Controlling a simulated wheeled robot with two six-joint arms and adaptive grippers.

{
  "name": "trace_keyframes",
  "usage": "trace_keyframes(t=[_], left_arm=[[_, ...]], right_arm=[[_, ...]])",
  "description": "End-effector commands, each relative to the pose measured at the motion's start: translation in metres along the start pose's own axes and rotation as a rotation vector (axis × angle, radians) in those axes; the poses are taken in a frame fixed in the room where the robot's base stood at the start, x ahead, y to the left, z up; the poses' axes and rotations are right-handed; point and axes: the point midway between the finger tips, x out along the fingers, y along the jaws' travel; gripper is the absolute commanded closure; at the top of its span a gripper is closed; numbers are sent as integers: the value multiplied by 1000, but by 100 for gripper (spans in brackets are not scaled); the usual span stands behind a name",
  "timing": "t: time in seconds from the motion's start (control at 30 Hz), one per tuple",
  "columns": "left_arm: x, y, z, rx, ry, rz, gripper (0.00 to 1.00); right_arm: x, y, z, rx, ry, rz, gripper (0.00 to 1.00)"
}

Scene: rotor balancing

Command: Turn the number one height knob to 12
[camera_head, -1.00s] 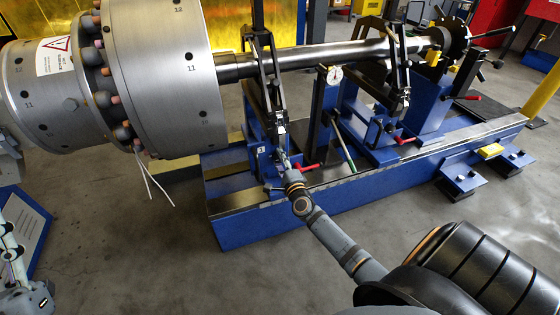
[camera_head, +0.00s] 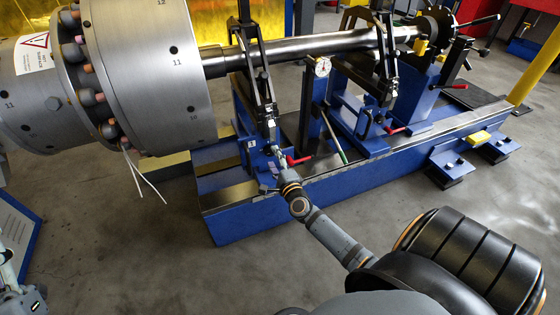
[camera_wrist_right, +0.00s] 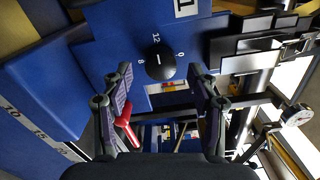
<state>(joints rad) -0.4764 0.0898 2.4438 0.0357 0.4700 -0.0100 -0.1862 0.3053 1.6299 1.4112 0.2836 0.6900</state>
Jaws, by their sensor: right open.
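The number one height knob (camera_wrist_right: 160,62) is a round black knob on a blue panel in the right wrist view. It has a short white mark, and the numbers 8, 12 and 0 show around it. I cannot tell exactly which number the mark meets. My right gripper (camera_wrist_right: 161,72) is open, with one finger on each side of the knob and a visible gap to each. In the head view the right gripper (camera_head: 277,153) is at the front of the nearer blue support, and the knob is hidden there. Only part of my left arm shows at the lower left.
A red handle (camera_wrist_right: 127,130) lies close to the left finger in the wrist view; it also shows in the head view (camera_head: 298,160). The large grey rotor (camera_head: 150,75) and its shaft (camera_head: 310,47) lie above the blue base (camera_head: 235,222). A dial gauge (camera_head: 322,67) stands nearby.

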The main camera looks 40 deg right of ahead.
Motion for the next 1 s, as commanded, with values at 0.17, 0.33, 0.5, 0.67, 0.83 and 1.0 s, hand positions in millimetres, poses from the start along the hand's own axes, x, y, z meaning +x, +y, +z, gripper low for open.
trace_keyframes(t=[0.17,0.33,0.5,0.67,0.83,1.0], left_arm=[[0,0,0,0,1,-1,60],[1,0,-1,0,2,-1,60],[1,0,-1,0,2,-1,60],[1,0,-1,0,2,-1,60],[1,0,-1,1,2,-1,60],[1,0,-1,1,2,-1,60]], right_arm=[[-47,1,0,-1,0,4,40],[-77,1,0,0,1,3,40],[-89,0,0,0,1,1,40],[-90,0,0,1,1,0,40],[-90,0,0,1,1,0,40],[-90,0,0,0,0,0,40]])
